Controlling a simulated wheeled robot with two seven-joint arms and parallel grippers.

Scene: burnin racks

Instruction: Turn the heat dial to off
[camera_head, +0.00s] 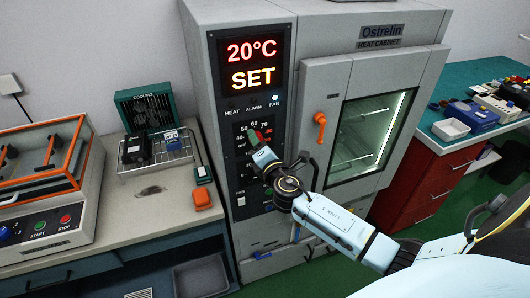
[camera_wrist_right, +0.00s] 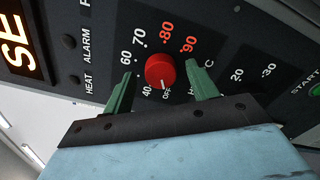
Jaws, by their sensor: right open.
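The red heat dial (camera_wrist_right: 160,71) sits on the black control panel of the heat cabinet, with a printed scale around it. Its small white mark points toward the lower edge, close to the OFF label (camera_wrist_right: 167,95). My right gripper (camera_head: 259,136) is at the panel, open. In the right wrist view its two green fingers stand on either side of the dial, with gaps showing between fingers and dial. The red display (camera_head: 252,64) reads 20°C and SET. My left gripper is not in view.
The cabinet door (camera_head: 323,80) with an orange handle (camera_head: 320,126) is right of the panel. A counter on the left holds an orange-framed machine (camera_head: 45,165), a green cooling fan (camera_head: 147,108) and a wire rack. A green-topped bench (camera_head: 455,80) stands right.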

